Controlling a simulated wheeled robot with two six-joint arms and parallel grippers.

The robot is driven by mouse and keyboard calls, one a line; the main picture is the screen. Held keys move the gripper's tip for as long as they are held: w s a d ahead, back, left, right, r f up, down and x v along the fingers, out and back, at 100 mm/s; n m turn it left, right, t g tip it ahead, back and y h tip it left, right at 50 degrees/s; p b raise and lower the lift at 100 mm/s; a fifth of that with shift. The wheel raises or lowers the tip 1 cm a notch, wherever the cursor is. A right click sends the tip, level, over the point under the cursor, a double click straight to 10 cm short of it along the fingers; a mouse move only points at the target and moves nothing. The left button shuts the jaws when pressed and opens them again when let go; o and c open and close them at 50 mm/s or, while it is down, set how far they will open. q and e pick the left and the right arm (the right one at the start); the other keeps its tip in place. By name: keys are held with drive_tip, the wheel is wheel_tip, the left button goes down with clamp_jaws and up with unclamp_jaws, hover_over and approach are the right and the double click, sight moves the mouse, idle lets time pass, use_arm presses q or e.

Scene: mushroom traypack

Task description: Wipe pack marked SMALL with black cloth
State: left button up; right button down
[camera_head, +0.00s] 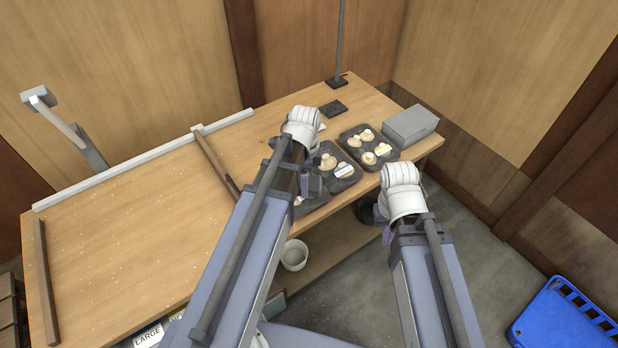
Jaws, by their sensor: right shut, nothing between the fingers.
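Three dark packs of mushrooms stand in a row along the table's right part: a near pack (318,204) partly hidden by my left arm, a middle pack (352,181) with a white label, and a far pack (393,157), also with a pale label. I cannot read SMALL on any of them. A flat black square (334,108) lies at the back of the table; it may be the black cloth. My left gripper (310,184) is over or beside the near pack, its fingers largely hidden. My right gripper (384,228) is shut and empty, off the table's front edge.
A grey box (410,126) stands at the table's right end. A stand with a dark base (337,81) is behind the black square. A wooden strip (214,160) divides the table (130,225); its left part is mostly clear. A white bowl (294,255) sits below.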

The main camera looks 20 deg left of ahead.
sight(317, 176)
use_arm(q)
drive_tip(key=shift+s, duration=0.1)
drive_tip(key=shift+s+a+f, duration=0.15)
drive_tip(key=shift+s+a, duration=0.95)
drive_tip(key=shift+s, duration=0.3)
drive_tip(key=shift+w+d, duration=0.4)
drive_tip(key=shift+w, duration=0.3)
drive_tip(key=shift+w+d, duration=0.75)
drive_tip(key=shift+w, duration=0.05)
drive_tip(key=shift+w+d, duration=0.65)
drive_tip(key=shift+w, duration=0.15)
drive_tip(key=shift+w+d, duration=0.6)
drive_tip(key=shift+w, duration=0.2)
wheel_tip(317, 176, up, 6)
drive_tip(key=p, duration=0.5)
drive_tip(key=shift+s+a+p, duration=0.1)
drive_tip(key=shift+p, duration=0.3)
